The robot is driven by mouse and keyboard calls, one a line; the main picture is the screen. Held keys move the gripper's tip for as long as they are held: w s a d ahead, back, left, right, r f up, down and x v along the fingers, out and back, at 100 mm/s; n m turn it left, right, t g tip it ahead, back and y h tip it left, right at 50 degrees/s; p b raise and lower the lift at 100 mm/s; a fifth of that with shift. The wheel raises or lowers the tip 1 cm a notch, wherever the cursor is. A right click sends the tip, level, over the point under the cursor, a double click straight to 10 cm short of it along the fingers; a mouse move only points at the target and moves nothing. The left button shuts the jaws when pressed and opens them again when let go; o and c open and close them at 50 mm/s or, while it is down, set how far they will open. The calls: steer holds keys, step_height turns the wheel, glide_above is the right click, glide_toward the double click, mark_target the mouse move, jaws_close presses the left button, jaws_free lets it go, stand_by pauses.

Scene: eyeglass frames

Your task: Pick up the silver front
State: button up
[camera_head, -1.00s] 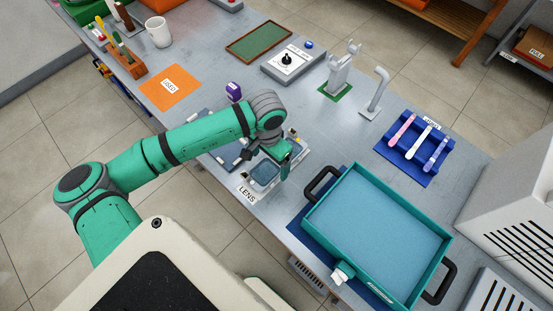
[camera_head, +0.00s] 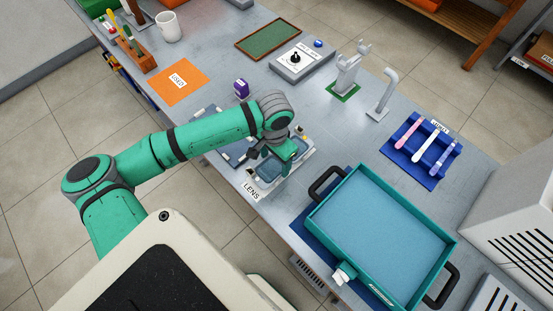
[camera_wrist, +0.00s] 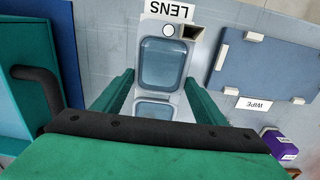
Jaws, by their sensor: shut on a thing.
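A teal tray with black handles (camera_head: 312,215) stands close on the right. A blue WIPE mat (camera_wrist: 265,70) and a purple bottle (camera_wrist: 280,142) are on the other side. A blue rack (camera_head: 405,165) with coloured temples and a grey stand (camera_head: 347,75) are farther back.

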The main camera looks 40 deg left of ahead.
steer(key=shift+r, duration=0.4)
steer(key=s+a+r, duration=0.3)
steer(key=s+r, duration=0.8)
steer(key=s, duration=0.2)
steer(key=shift+s+r, duration=0.4)
